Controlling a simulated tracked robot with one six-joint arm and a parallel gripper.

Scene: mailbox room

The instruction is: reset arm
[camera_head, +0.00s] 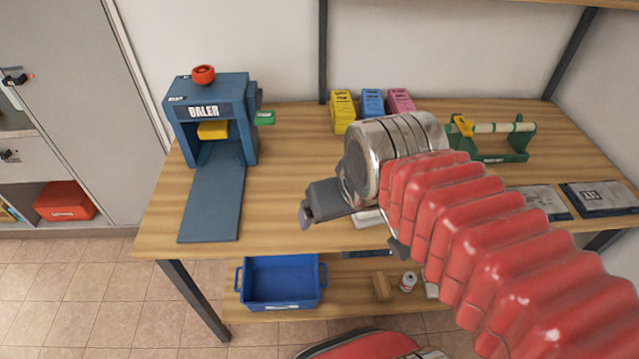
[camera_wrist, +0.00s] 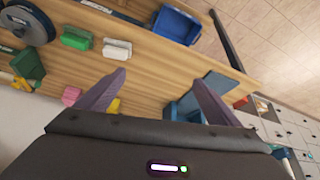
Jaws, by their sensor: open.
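My red sleeved arm reaches from the lower right over the wooden table (camera_head: 285,215) in the head view. My gripper (camera_head: 305,215) is held above the table's middle, pointing left, with one finger clearly showing. In the wrist view my gripper (camera_wrist: 160,95) shows two purple-grey fingers spread wide apart. Nothing is between them except the table farther off. The gripper is open and empty. My arm and wrist hide part of the tabletop.
A blue sealing machine (camera_head: 210,115) stands at the table's left. Yellow, blue and pink boxes (camera_head: 372,103) stand at the back. A blue bin (camera_head: 281,283) sits on the lower shelf.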

